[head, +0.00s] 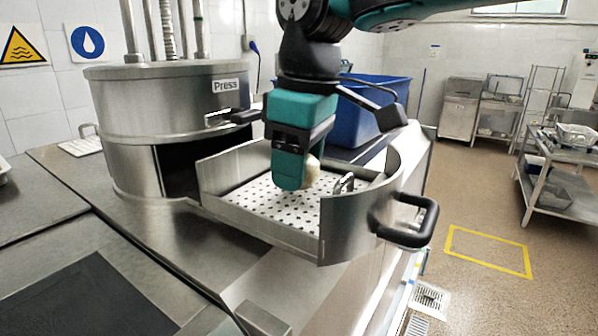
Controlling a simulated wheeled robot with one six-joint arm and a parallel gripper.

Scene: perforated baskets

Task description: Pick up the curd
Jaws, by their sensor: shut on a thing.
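The curd (312,172) is a pale, rounded lump, mostly hidden behind my gripper, with only its right side showing. My gripper (290,178), teal and dark, points down inside the open press drawer and is shut on the curd. The drawer (343,228) has curved steel walls and a white perforated floor. I cannot tell whether the curd touches that floor. The black drawer handle (425,225) is at the right.
The steel press (130,130) stands at the left, with its drawer pulled out to the right over the counter's edge. A blue tub (372,118) stands behind the drawer. The steel counter (120,235) at the front left is clear.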

